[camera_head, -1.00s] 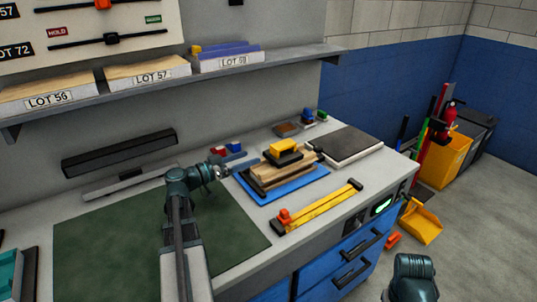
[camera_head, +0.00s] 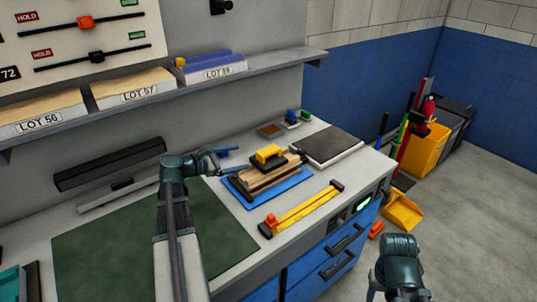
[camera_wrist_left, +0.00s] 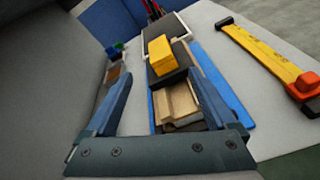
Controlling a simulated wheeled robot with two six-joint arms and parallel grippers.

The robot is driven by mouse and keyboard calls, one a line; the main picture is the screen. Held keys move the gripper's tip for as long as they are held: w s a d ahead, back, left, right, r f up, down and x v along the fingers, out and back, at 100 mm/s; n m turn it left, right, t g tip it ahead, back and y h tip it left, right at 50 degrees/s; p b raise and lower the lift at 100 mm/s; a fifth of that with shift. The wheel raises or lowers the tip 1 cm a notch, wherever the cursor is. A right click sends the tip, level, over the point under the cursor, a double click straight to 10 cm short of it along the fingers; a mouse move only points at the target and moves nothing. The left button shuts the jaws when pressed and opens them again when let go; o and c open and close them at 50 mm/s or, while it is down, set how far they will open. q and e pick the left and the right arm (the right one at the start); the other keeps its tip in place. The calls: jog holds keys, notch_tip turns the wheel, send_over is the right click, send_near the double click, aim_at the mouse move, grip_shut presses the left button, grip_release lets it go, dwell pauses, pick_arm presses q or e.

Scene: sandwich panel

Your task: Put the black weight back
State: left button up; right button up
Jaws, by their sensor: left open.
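The black weight (camera_head: 269,163) with a yellow handle sits on a stack of wooden boards on a blue mat (camera_head: 292,185). In the left wrist view the weight (camera_wrist_left: 172,77) lies ahead, between the lines of my two fingers. My left gripper (camera_head: 240,158) is open and empty, just left of the stack; its fingers (camera_wrist_left: 158,75) point at the weight. I cannot tell exactly how far they are from it. My right arm (camera_head: 400,268) shows at the bottom right; its fingertips cannot be made out.
A yellow bar tool (camera_head: 305,208) with an orange end lies in front of the mat. A dark flat plate (camera_head: 328,145) lies behind it to the right. A green mat (camera_head: 125,245) covers the left of the bench. A shelf with lot boxes (camera_head: 137,92) hangs above.

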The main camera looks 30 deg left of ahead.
pick_arm(q)
jog(key=n, duration=0.5)
jog(key=b, duration=0.2)
send_near(267, 150)
jog(key=x, duration=0.4)
jog(key=shift+w+d+f, duration=0.15)
jog(key=shift+d+f, duration=0.05)
jog(key=shift+f, duration=0.15)
jog(key=shift+w+d, duration=0.15)
jog(key=shift+w, duration=0.2)
jog(key=b+x, duration=0.1)
jog(key=x, duration=0.4)
jog(key=shift+w, duration=0.2)
jog(key=shift+s+r, duration=0.1)
jog(key=shift+c, duration=0.2)
jog(key=shift+d, duration=0.1)
grip_shut()
